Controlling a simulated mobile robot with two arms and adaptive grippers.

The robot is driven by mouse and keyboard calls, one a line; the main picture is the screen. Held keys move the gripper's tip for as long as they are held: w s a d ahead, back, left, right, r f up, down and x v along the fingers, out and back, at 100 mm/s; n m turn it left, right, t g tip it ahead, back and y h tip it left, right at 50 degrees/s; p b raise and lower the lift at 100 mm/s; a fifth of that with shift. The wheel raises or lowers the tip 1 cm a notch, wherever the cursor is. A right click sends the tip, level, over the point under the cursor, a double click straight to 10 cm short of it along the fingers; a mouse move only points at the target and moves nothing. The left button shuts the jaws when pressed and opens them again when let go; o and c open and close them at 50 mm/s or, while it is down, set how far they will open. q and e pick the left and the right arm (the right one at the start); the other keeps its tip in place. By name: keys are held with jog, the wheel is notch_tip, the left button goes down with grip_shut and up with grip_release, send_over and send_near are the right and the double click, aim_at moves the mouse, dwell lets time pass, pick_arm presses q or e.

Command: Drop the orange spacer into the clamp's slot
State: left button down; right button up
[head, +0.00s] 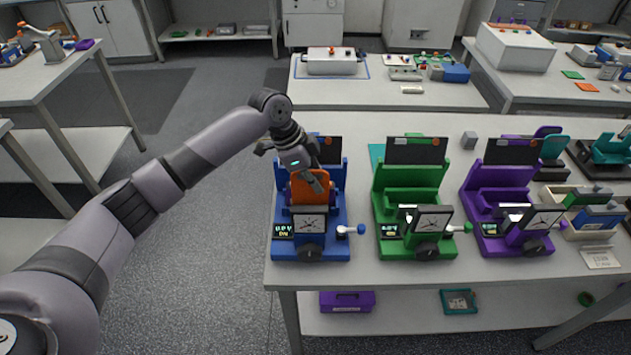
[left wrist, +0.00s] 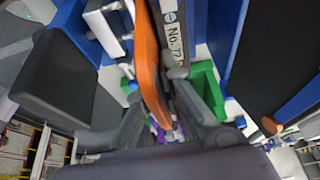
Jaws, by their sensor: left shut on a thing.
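The orange spacer (head: 310,191) is a flat upright plate at the blue clamp (head: 338,215), the leftmost of the row on the table. My left gripper (head: 314,178) is shut on the spacer above the clamp's slot. In the left wrist view the spacer (left wrist: 149,75) stands between the fingers, beside a grey part marked "No. 72". Blue clamp walls show on both sides of it there. The slot's floor is hidden, so I cannot tell how deep the spacer sits. My right gripper is not in view.
A green clamp (head: 410,195) and a purple clamp (head: 500,200) stand to the right on the same table (head: 375,272). The blue clamp has a dial and a white-knobbed lever (head: 350,230) at its front. Open floor lies left of the table.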

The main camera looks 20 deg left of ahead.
pick_arm(q)
jog(key=shift+s+f, duration=0.15)
jog(key=shift+f, duration=0.2)
jog(key=c, duration=1.8)
grip_release()
jog(key=shift+s+f, duration=0.15)
jog(key=shift+s, duration=0.05)
jog(key=shift+o, duration=0.6)
jog(key=shift+w+f, duration=0.1)
jog(key=shift+w, duration=0.05)
jog(key=v, duration=1.2)
jog(key=shift+w+d+r, duration=0.1)
jog(key=shift+w+r, duration=0.2)
jog(key=shift+r, duration=0.15)
